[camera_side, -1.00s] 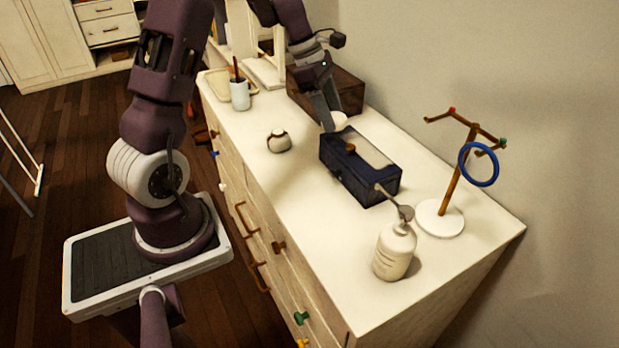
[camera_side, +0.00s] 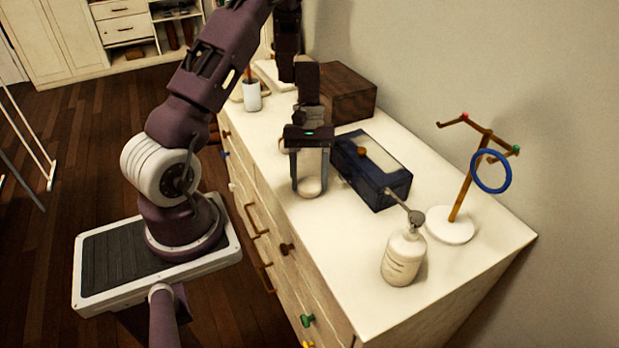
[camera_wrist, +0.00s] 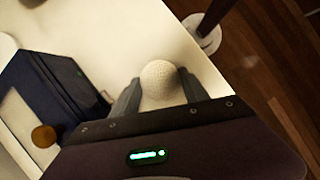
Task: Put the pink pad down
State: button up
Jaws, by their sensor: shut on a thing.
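The pad (camera_side: 311,187) shows as a small, round, pale cream thing, with no clear pink in this light. It also shows in the wrist view (camera_wrist: 160,82), where its surface looks dimpled. My gripper (camera_side: 311,185) points down over the dresser top (camera_side: 290,222), with one finger on each side of the pad. It is shut on the pad at the fingertips. The pad is low over the dresser, left of the dark blue box (camera_side: 398,188). I cannot tell whether its underside touches the wood.
A white pump bottle (camera_side: 404,260) and a stand with a blue ring (camera_side: 492,172) are at the front right. A brown box (camera_side: 352,96) and a white cup (camera_side: 252,96) are farther back. The dresser top in front of my gripper is clear.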

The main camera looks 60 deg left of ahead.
jog(key=shift+f, duration=0.1)
jog(key=o, duration=1.3)
jog(key=v, duration=1.2)
notch_tip(320, 180, up, 9)
jog(key=m+t+y, duration=0.1)
jog(key=m+t, duration=0.1)
jog(key=m, duration=0.1)
send_over(319, 190)
jog(key=s+d+r+m+t+y, duration=0.1)
jog(key=s+d+r+m+t, duration=0.1)
jog(key=s+d, duration=0.4)
jog(key=s+d+r+m+t+y, duration=0.2)
jog(key=s+d+m, duration=0.4)
jog(key=s, duration=0.3)
notch_tip(319, 190, up, 2)
jog(key=shift+d+r+m+t, duration=0.2)
jog(key=shift+d+m+t, duration=0.15)
jog(key=shift+m+t, duration=0.45)
jog(key=shift+w, duration=0.1)
